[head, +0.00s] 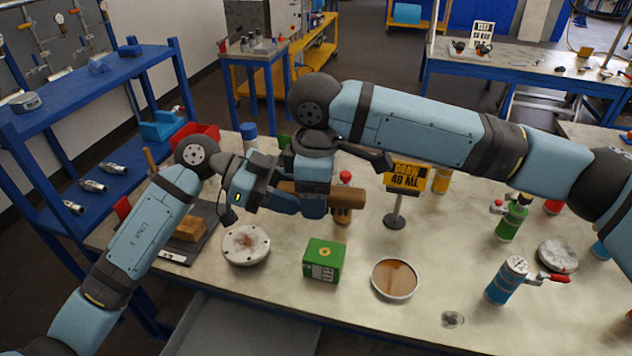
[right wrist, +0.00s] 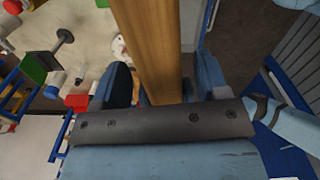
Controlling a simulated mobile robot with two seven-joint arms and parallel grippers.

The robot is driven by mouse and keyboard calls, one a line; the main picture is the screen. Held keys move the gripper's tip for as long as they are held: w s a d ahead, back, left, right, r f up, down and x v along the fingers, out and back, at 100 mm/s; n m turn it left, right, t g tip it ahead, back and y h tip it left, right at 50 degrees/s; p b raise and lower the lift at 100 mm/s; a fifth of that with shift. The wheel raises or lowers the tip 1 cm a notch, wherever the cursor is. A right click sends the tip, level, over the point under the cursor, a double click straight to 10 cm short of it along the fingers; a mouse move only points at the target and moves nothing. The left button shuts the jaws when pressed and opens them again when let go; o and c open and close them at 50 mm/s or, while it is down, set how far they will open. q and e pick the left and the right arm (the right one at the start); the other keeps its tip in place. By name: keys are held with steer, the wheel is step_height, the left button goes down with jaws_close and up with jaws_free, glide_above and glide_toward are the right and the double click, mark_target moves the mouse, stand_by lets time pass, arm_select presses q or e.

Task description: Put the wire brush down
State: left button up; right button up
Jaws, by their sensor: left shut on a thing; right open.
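The wire brush shows as a thick wooden handle (head: 347,194) held level above the middle of the bench. My left gripper (head: 275,194) is shut on the brush from the left. My right gripper (head: 312,194) comes down over the handle from above. In the right wrist view the wooden handle (right wrist: 150,45) runs between the fingers of my right gripper (right wrist: 160,88), which are open around it. I cannot tell whether either finger touches the wood. The bristles are not visible, hidden by the grippers.
The bench (head: 300,310) holds a rust-stained white flange (head: 246,246), a green box (head: 324,260), a brown-filled dish (head: 395,279), a yellow sign (head: 407,177) and a blue crank canister (head: 506,280). A dark tray (head: 178,249) with a wooden block lies left. The front edge is mostly clear.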

steer(key=shift+c, duration=0.5)
steer(key=c, duration=0.5)
steer(key=o, duration=0.6)
